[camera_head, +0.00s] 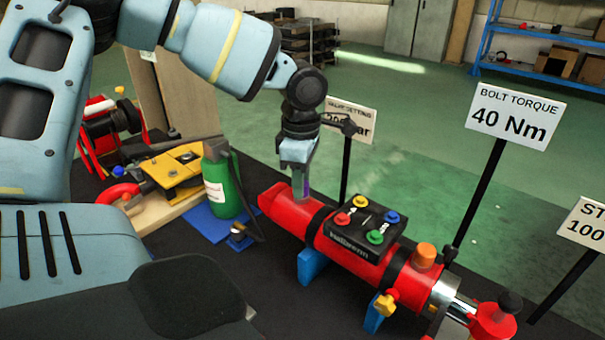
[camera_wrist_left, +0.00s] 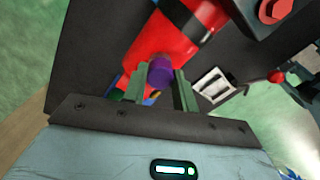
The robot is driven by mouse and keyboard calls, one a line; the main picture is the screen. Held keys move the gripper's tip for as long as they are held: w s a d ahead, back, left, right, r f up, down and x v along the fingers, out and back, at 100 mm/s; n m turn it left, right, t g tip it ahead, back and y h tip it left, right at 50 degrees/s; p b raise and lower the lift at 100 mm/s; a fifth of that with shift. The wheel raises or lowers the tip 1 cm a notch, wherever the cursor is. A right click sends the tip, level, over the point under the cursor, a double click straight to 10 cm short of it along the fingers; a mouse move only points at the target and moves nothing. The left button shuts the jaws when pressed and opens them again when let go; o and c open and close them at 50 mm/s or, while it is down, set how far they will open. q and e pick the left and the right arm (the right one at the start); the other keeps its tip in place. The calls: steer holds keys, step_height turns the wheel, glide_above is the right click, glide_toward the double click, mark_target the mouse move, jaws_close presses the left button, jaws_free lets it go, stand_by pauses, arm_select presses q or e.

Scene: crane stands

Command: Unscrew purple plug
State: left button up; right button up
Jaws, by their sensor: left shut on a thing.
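The purple plug (camera_wrist_left: 161,72) sits at the end part of a red cylinder (camera_wrist_left: 175,38) in the left wrist view. My left gripper (camera_wrist_left: 161,88) is shut on the plug, with one green finger on each side of it. In the head view the left gripper (camera_head: 302,192) comes down on the left end of the red cylinder (camera_head: 285,212). Only a sliver of the purple plug (camera_head: 306,187) shows there between the fingers. My right gripper is not in view.
A black block with coloured caps (camera_head: 364,228) sits on the cylinder. An orange knob (camera_head: 425,255) and yellow knob (camera_head: 384,305) are at its right. A green bottle (camera_head: 224,185) stands left of the gripper. A sign post (camera_head: 480,192) rises at right.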

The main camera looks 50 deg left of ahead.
arm_select(q)
steer(key=shift+w+r+n, duration=0.1)
steer(key=shift+r+n, duration=0.05)
steer(key=shift+n, duration=0.75)
steer(key=o, duration=1.1)
steer(key=shift+c, duration=0.6)
steer(key=m, duration=0.3)
steer(key=shift+m, duration=1.1)
